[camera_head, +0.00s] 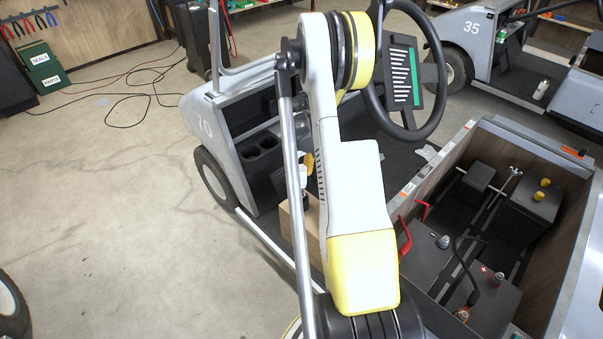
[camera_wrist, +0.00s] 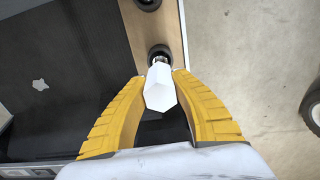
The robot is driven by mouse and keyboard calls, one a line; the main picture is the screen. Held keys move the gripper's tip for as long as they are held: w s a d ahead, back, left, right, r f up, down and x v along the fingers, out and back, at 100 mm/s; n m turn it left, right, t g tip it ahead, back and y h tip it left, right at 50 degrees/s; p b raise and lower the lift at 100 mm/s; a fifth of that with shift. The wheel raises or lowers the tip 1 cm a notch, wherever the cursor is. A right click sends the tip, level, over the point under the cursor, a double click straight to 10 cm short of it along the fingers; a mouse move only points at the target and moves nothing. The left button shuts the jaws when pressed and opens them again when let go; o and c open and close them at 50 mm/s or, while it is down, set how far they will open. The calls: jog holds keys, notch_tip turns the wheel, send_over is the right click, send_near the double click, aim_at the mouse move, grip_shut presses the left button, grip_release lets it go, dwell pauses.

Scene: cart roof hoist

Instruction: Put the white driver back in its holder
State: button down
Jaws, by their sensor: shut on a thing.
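My gripper (camera_wrist: 160,92) has its yellow fingers shut on the white driver (camera_wrist: 161,84), whose faceted white handle points toward the wrist camera. The driver's short metal shank shows at a round black holder (camera_wrist: 160,51) on a pale wooden block (camera_wrist: 171,30). I cannot tell how deep the shank sits in the holder. In the head view my arm hides most of this. A bit of a yellow finger (camera_head: 309,162) shows beside the arm, above the wooden block (camera_head: 287,226).
A second round black piece (camera_wrist: 148,4) is on the same block. The block stands by the dark floor of a grey cart (camera_head: 222,130). The steering wheel (camera_head: 433,110) and an open bay with batteries (camera_head: 490,285) are to the right.

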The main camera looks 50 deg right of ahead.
jog(key=shift+f, duration=1.35)
jog(key=c, duration=1.1)
grip_release()
jog(key=shift+o, duration=0.2)
notch_tip(320, 180, up, 12)
